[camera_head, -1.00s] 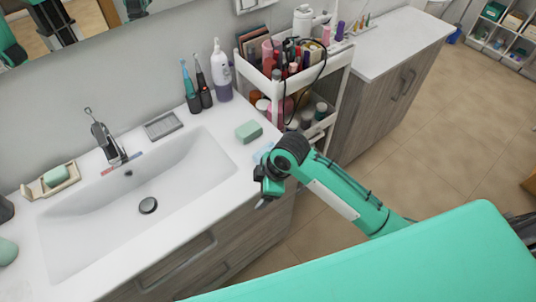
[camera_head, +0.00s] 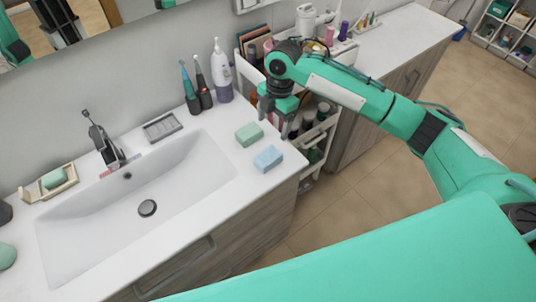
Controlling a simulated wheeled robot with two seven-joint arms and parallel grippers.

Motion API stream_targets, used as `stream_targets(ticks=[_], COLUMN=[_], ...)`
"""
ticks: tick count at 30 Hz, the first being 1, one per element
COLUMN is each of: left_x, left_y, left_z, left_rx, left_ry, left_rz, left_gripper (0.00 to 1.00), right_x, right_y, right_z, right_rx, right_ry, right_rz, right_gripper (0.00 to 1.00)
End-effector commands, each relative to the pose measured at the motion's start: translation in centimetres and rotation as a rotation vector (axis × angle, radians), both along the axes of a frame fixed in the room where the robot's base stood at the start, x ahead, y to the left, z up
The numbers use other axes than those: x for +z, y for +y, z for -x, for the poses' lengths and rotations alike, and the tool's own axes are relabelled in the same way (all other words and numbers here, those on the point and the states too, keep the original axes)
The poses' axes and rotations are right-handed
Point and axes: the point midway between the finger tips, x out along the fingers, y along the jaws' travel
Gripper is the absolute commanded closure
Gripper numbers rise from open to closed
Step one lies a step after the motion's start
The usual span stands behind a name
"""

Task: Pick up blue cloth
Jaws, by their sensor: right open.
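The blue cloth (camera_head: 268,158) is a small light-blue folded block lying flat on the white counter, near its right front corner. A green block (camera_head: 249,134) lies just behind and left of it, apart from it. My right gripper (camera_head: 278,122) is open above the counter's right edge, in front of the cart, behind and slightly right of the blue cloth and not touching it. Its fingers point down and look empty. My left gripper is not in view.
The white cart (camera_head: 325,122), filled with cosmetics, stands right of the counter, partly hidden by my right arm. The sink (camera_head: 90,215) takes up the counter's left.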

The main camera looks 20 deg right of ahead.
Motion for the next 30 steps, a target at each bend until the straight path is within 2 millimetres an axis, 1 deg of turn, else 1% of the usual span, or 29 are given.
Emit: stream_targets(ticks=[1, 3, 6, 9, 12, 15, 19, 24, 27, 30], left_x=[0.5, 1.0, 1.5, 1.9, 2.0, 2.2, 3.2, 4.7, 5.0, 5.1], left_y=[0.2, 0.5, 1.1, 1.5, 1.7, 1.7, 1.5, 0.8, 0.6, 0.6], left_z=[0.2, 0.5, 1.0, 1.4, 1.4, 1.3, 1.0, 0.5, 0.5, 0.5], left_rx=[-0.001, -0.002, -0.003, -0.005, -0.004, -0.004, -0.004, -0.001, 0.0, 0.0], left_ry=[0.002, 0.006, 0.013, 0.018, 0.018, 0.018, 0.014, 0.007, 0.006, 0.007], left_rz=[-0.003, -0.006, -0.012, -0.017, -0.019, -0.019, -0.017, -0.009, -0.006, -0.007], left_gripper=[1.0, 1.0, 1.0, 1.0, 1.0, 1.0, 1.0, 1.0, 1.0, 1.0], right_x=[-0.8, -2.2, -4.2, -5.8, -6.9, -7.3, -8.2, -10.4, -11.7, -12.3], right_y=[0.2, 0.4, 0.7, 0.9, 1.1, 1.1, 1.3, 1.6, 1.8, 1.9], right_z=[0.2, 0.3, 0.5, 0.5, 0.6, 0.6, 0.9, 1.3, 1.4, 1.4], right_rx=[0.001, 0.001, -0.001, -0.002, 0.0, -0.001, -0.002, -0.002, -0.002, -0.001], right_ry=[0.006, 0.006, 0.005, 0.004, 0.002, 0.001, 0.002, 0.003, 0.002, 0.001], right_rz=[0.001, 0.001, 0.001, 0.0, 0.0, 0.0, 0.0, 0.0, 0.0, 0.0], right_gripper=[0.24, 0.24, 0.24, 0.24, 0.24, 0.24, 0.24, 0.24, 0.24, 0.24])
